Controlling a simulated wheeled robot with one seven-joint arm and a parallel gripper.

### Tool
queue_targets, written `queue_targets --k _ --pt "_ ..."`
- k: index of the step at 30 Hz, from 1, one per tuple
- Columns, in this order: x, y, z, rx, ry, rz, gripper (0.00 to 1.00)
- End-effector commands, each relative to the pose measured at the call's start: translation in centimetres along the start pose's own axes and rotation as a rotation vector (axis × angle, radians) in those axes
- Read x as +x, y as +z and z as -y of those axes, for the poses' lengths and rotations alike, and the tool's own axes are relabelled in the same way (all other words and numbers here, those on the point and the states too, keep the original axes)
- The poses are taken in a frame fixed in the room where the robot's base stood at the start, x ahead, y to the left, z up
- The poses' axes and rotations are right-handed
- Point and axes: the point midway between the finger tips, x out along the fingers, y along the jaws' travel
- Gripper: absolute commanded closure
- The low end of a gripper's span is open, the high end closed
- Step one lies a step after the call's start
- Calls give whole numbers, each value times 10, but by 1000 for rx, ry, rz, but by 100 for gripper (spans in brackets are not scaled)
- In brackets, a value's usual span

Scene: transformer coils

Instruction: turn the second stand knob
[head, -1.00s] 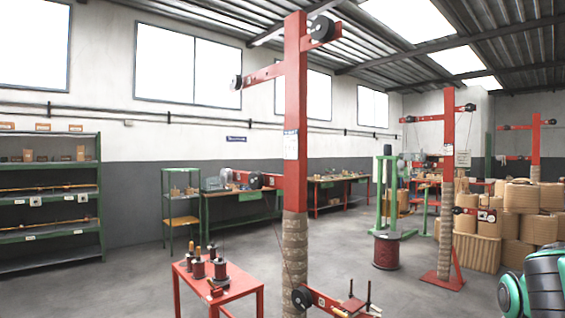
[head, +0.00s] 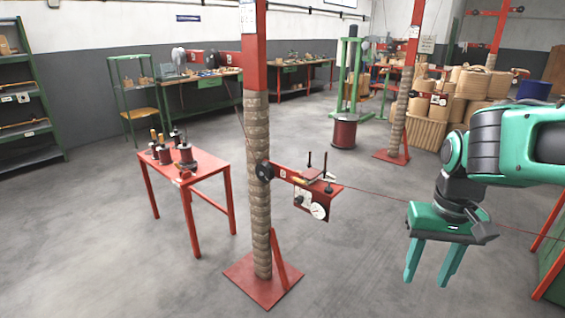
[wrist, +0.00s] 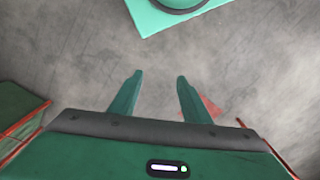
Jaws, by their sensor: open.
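Several red stands with rope-wrapped posts show in the head view.
A red table (head: 205,165) with several spools stands left of the nearest stand. A dark red drum (head: 343,132) and stacked coils (head: 470,85) are farther back. A thin line runs right from the nearest stand, near my arm. Floor between the stands is clear.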

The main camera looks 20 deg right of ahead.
Motion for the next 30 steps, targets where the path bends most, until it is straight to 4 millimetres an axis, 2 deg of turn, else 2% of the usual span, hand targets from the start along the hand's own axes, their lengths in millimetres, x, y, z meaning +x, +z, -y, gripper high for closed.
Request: queue_targets --k 5,16,30 --pt "6 -27 4 -96 38 24 57" --pt "39 -113 28 -442 221 98 57" --pt "93 -210 80 -920 566 193 57"
